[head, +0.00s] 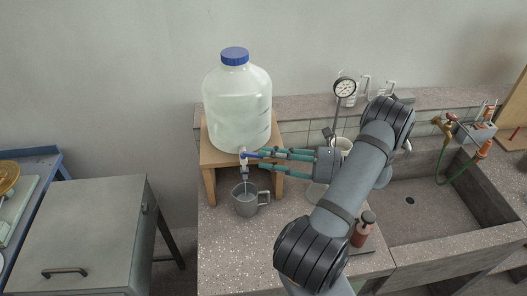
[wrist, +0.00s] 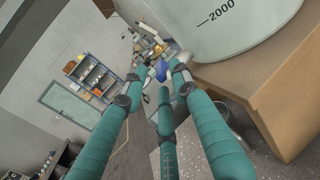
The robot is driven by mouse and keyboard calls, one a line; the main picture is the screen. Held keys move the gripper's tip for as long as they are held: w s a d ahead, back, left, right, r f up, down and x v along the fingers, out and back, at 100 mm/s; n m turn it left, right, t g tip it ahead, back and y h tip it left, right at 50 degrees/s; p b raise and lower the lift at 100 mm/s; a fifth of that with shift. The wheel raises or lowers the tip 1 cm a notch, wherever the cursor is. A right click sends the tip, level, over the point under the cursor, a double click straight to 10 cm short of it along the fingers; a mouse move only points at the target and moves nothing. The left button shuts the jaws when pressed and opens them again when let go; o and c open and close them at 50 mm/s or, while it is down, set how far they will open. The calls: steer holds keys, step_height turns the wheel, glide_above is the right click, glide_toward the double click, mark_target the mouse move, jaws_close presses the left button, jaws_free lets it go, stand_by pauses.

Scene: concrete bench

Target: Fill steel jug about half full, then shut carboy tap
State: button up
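A large translucent carboy (head: 237,108) with a blue cap stands on a wooden stand. Its tap (head: 244,160) is at the lower front, with a blue lever (head: 250,155) pointing right towards my fingers. The lever (wrist: 162,71) also shows in the wrist view. The steel jug (head: 245,200) stands upright on the bench under the spout, handle to the right. A thin pale line seems to run from the spout into it; its level is unclear. My gripper (head: 260,159) is at the lever from the right, its teal fingers (wrist: 162,75) spread around it with visible gaps.
The wooden stand (head: 207,156) is close beside my fingers. A dial gauge (head: 345,88) and glass jugs stand behind my arm. A red-brown bottle (head: 363,229) is near my arm at the right. A sink (head: 420,208) is further right. The bench front is clear.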

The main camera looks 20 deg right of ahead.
steer(key=shift+x, duration=0.95)
steer(key=shift+c, duration=1.3)
steer(key=c, duration=0.4)
jaws_close()
